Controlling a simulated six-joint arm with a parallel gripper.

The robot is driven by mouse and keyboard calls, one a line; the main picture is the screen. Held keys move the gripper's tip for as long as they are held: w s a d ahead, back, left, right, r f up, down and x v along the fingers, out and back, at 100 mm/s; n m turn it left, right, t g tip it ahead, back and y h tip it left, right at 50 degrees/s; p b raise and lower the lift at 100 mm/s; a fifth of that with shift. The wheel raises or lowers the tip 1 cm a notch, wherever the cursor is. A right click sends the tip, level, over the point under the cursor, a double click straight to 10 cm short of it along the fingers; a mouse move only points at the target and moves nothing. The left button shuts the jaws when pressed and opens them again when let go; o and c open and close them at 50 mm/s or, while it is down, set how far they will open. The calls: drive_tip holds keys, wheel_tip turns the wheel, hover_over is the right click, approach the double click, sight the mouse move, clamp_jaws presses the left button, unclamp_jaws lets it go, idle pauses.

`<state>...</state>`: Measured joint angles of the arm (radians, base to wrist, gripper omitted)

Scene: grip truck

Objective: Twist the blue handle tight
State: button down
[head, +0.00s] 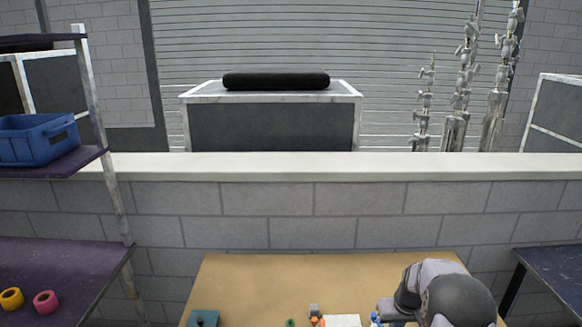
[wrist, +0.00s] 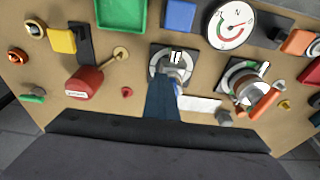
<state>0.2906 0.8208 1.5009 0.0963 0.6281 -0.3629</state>
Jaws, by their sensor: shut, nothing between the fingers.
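In the wrist view my gripper (wrist: 170,78) reaches up from the bottom as a dark slate finger shape, its tip at a grey rounded fitting on a dark square plate (wrist: 158,52). The fingers look closed together. A small blue piece, likely the blue handle (wrist: 178,90), shows just right of the fingers; most of it is hidden behind them. I cannot tell whether they touch it. In the head view a small blue and white piece (head: 375,318) shows beside my arm at the lower edge. My gripper's tip is not clear there.
The tan board (wrist: 130,105) is crowded. To the right is a valve with an orange handle (wrist: 265,103), with a round gauge (wrist: 230,25) above. A red box (wrist: 83,82) lies left. A white strip (wrist: 200,104) lies close to my fingers. A block wall (head: 270,200) stands behind.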

drive_tip(key=shift+s+a, duration=0.35)
drive_tip(key=shift+w+d, duration=0.2)
drive_tip(key=shift+w, duration=0.05)
idle(0.5)
drive_tip(key=w+p+v, duration=0.1)
drive_tip(key=p+v, duration=0.4)
drive_tip(key=v, duration=0.3)
drive_tip(key=shift+w+p, duration=0.3)
drive_tip(key=shift+r, duration=0.1)
idle(0.5)
